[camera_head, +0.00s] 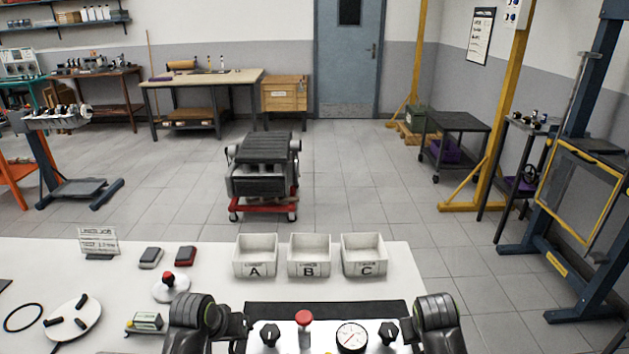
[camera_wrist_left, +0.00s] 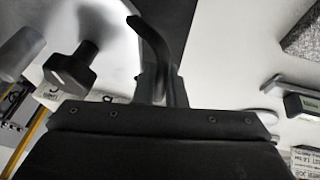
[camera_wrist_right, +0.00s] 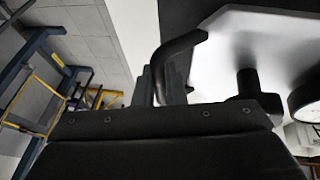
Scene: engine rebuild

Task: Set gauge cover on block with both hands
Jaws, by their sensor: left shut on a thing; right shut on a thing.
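The gauge cover (camera_head: 332,343) is a pale plate at the bottom centre of the head view. It carries a round dial gauge (camera_head: 351,338), a red-topped knob (camera_head: 304,318) and two black knobs. My left gripper (camera_head: 241,326) is shut on the cover's left black handle, which shows in the left wrist view (camera_wrist_left: 155,45). My right gripper (camera_head: 408,331) is shut on the right black handle, seen in the right wrist view (camera_wrist_right: 180,50). The cover's lower part is cut off by the head view's edge. I cannot make out the block on the table.
White bins A (camera_head: 255,269), B (camera_head: 308,269) and C (camera_head: 364,268) stand along the far table edge. A dark mat (camera_head: 325,308) lies between them and the cover. A round white plate (camera_head: 72,318), a red-knobbed disc (camera_head: 171,288) and small boxes are at left.

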